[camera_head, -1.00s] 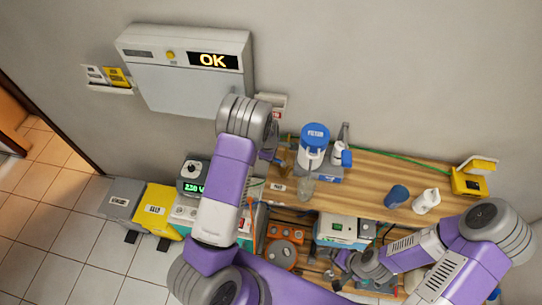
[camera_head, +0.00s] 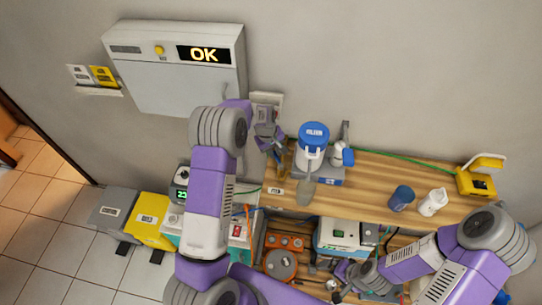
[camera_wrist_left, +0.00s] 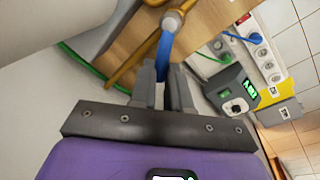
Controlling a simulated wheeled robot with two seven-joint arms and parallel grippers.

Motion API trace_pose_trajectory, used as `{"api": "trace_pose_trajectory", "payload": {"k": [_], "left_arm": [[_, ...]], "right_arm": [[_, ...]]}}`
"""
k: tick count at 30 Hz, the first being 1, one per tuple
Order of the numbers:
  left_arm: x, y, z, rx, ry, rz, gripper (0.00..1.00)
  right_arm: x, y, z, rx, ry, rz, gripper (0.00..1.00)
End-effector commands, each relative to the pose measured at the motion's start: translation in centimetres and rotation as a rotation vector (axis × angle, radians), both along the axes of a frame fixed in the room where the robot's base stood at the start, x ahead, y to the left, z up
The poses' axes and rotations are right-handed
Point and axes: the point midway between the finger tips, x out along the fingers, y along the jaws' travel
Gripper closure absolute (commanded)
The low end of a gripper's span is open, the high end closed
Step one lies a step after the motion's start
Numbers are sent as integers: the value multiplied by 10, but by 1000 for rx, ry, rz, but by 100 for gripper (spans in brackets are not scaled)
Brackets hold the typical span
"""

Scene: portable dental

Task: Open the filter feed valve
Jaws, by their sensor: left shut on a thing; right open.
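The filter feed valve shows in the left wrist view as a blue lever (camera_wrist_left: 163,56) on a brass pipe fitting (camera_wrist_left: 172,20). My left gripper (camera_wrist_left: 165,88) is shut on the blue lever, with a finger on each side of it. In the head view my left gripper (camera_head: 276,150) is by the wall at the left end of the wooden counter, beside the brass pipe (camera_head: 284,163). The lever itself is hard to make out there. The blue-capped filter (camera_head: 314,136) stands just to the right. My right gripper (camera_head: 342,284) is open and low in front of the shelf under the counter.
The wooden counter (camera_head: 370,185) carries a blue cup (camera_head: 402,197), a white bottle (camera_head: 433,202) and a yellow device (camera_head: 478,180). A green hose (camera_head: 400,158) runs along the wall. A wall cabinet (camera_head: 175,75) reading OK hangs above left.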

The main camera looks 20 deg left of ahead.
Motion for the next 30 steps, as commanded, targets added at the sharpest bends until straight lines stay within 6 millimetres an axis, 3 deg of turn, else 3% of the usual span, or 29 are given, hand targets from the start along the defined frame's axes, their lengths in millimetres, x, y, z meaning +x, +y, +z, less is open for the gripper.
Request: {"api": "trace_pose_trajectory", "payload": {"k": [15,30], "left_arm": [[14,-13,-1,1,0,-387,100],[16,-18,0,0,0,-490,100]], "right_arm": [[0,0,-19,0,0,0,0],[0,0,-22,0,0,0,0]]}}
